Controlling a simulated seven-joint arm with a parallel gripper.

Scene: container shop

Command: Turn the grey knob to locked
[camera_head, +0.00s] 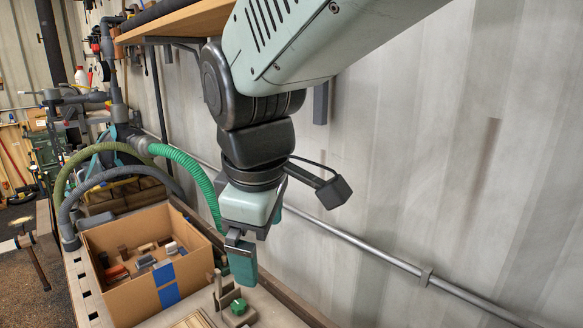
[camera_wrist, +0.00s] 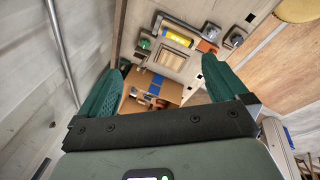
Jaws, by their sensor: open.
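My gripper (camera_head: 243,268) hangs from the arm above the bench, pointing down. In the wrist view my gripper (camera_wrist: 162,68) has its two green fingers wide apart, with nothing between them at close range. A small grey fixture (camera_wrist: 236,38) sits at the upper right of the bench in the wrist view, well beyond the fingers. It may carry the grey knob, but it is too small for me to make out a knob or its setting. I cannot pick out a grey knob for certain in the head view.
An open cardboard box (camera_head: 190,272) with blue tape holds several small items. A green knob-like piece (camera_head: 238,306) on a pale block stands right of it. The wrist view also shows a yellow cylinder (camera_wrist: 181,38) and an orange piece (camera_wrist: 211,32). A wall rail (camera_head: 375,255) runs behind.

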